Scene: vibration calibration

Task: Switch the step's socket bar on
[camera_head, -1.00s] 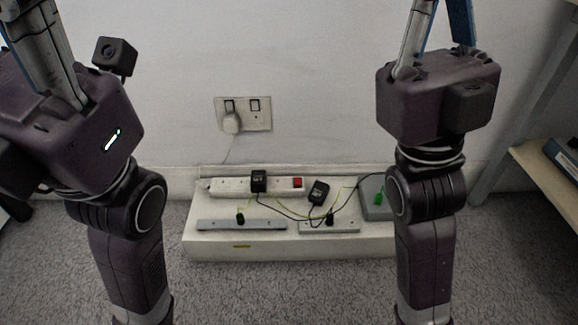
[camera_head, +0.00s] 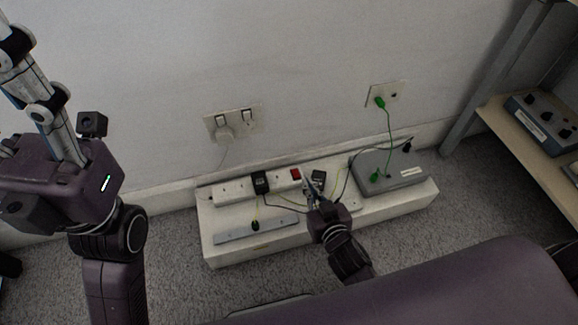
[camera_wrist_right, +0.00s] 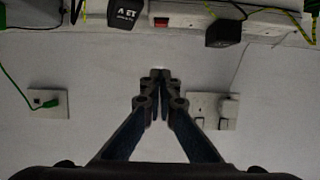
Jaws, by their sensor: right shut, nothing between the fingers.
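The white socket bar (camera_head: 230,190) lies along the back of the low white step (camera_head: 225,253), against the wall. A black plug (camera_head: 260,182) sits in the bar. My right gripper (camera_head: 307,178) is shut and empty, its tips just right of the red switch in the head view. In the wrist view the closed tips (camera_wrist_right: 160,75) appear below the switch; contact is not visible. My left gripper (camera_head: 40,95) is raised at the left, its tips unclear.
A black adapter (camera_head: 319,176) is close by the right gripper. A grey box (camera_head: 400,178) with a green plug stands at the step's right end. Thin cables cross the step. Wall sockets (camera_head: 246,121) are above, and a shelf (camera_head: 500,112) is at the right.

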